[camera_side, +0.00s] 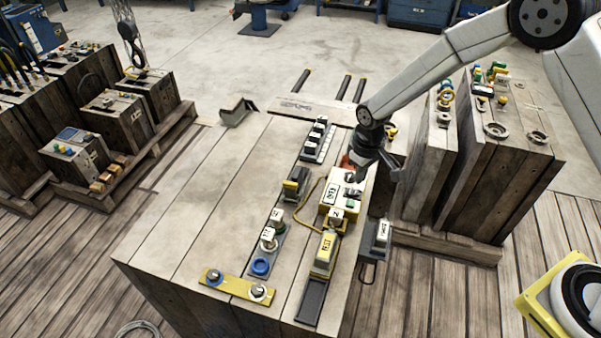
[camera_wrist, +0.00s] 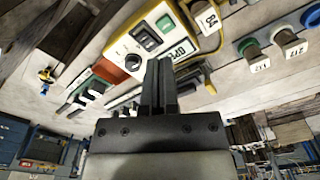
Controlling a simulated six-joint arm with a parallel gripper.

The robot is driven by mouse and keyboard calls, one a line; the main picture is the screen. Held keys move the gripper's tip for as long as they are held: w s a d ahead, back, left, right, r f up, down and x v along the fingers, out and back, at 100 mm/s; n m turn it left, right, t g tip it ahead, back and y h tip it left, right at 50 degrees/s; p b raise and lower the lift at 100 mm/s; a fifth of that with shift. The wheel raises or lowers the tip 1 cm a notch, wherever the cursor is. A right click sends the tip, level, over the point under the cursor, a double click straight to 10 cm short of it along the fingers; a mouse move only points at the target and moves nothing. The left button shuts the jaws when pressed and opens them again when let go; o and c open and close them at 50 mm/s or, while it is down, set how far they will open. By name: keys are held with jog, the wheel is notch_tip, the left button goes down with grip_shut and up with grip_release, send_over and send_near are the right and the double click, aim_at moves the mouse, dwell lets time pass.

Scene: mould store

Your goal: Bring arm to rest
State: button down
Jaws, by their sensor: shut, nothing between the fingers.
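My gripper (camera_side: 374,170) hangs over the right part of the wooden work block (camera_side: 190,230) in the side view, close to a cream and yellow control box. In the wrist view my gripper (camera_wrist: 160,72) has its two dark fingers together with nothing between them. The same control box (camera_side: 342,190) is partly covered by my gripper in the side view. I cannot tell whether the fingers touch it.
A yellow block (camera_side: 325,252), a yellow plate (camera_side: 237,286) with round fittings, a blue ring (camera_side: 261,267) and a black switch row (camera_side: 318,140) sit on the block. A grey tagged piece (camera_side: 377,238) hangs at its right side. Wooden moulds (camera_side: 505,180) stand close right.

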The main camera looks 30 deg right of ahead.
jog(key=s+d+r+m+t, duration=0.1)
jog(key=s+d+r, duration=0.3)
jog(key=s, duration=0.5)
jog(key=s+d+r+m+t, duration=0.1)
jog(key=s+d+r, duration=0.3)
jog(key=s+r, duration=0.4)
jog(key=shift+s+m, duration=0.4)
jog(key=shift+s, duration=0.4)
